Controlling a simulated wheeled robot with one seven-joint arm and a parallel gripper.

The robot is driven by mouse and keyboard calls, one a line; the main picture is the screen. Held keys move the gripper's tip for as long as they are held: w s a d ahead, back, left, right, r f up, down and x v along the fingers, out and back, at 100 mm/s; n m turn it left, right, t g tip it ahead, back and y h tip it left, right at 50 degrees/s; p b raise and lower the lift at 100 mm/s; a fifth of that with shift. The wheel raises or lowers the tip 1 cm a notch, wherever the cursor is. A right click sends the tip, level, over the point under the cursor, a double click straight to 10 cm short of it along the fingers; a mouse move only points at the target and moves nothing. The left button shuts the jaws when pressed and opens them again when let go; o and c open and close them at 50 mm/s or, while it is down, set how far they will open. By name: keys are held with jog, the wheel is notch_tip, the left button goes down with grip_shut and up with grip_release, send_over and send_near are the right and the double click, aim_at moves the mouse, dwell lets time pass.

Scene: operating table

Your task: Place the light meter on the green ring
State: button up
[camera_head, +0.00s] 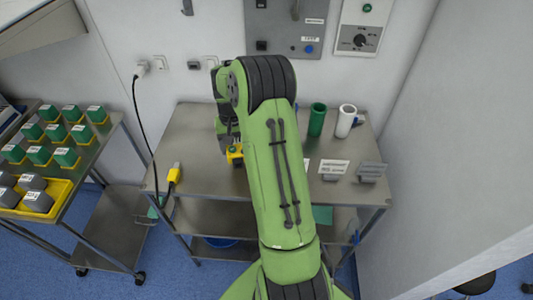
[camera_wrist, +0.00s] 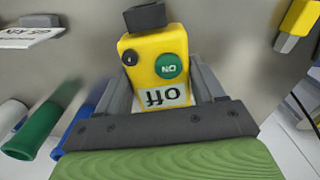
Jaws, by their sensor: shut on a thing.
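The yellow box with a black top, a green ON button and an OFF label, which looks to be the light meter (camera_wrist: 150,50), is between my gripper's fingers (camera_wrist: 163,78). My gripper is shut on it. In the head view the light meter (camera_head: 236,156) shows partly beside my arm, over the left-middle of the steel table (camera_head: 205,180). I cannot tell whether it touches the table top. I cannot make out a flat green ring in either view. My arm hides the middle of the table.
A green tube (camera_head: 317,120) and a white tube (camera_head: 346,121) stand at the back right. Label stands (camera_head: 333,168) are in front of them. A yellow cable connector (camera_head: 174,174) lies at the left edge. A cart (camera_head: 97,165) with green and grey blocks is further left.

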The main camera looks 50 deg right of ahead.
jog(key=s+d+r+m+b, duration=0.3)
jog(key=s+d, duration=0.1)
jog(key=d, duration=0.4)
jog(key=f, duration=0.3)
jog(key=f+b, duration=0.1)
jog(key=f, duration=0.6)
jog(key=shift+s+d+b, duration=0.3)
jog(key=shift+d+b, duration=0.05)
jog(key=shift+f, duration=0.15)
jog(key=o, duration=1.3)
